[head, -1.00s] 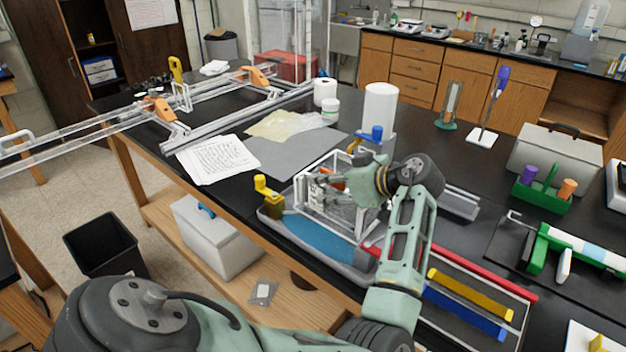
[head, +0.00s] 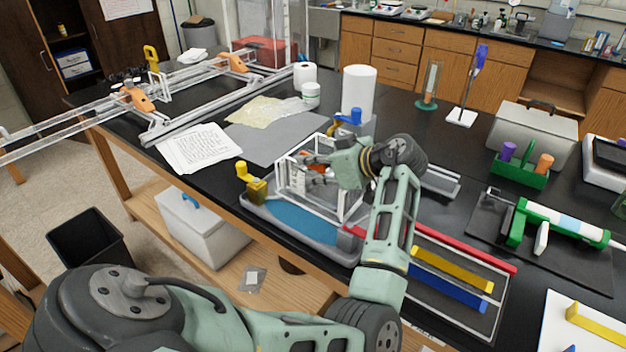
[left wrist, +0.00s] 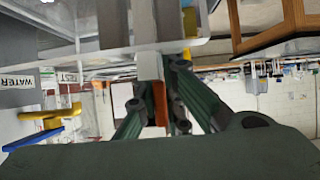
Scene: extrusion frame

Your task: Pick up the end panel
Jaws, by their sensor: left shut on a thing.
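My left gripper (head: 315,162) reaches in from the right over the grey tray (head: 345,252). It is shut on a clear, white-edged piece, which I take to be the end panel (head: 348,205). The piece stands upright in or just above the tray, among other white edges that form a box-like outline. I cannot tell whether it touches the tray. The fingers and wrist hide part of it. In the left wrist view the fingers (left wrist: 157,95) close around a pale bar with an orange part between them. My right gripper is not in view.
A rack with red, yellow and blue bars (head: 455,275) lies to the right. A white roll (head: 358,90) stands behind. Papers (head: 199,146) lie to the left.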

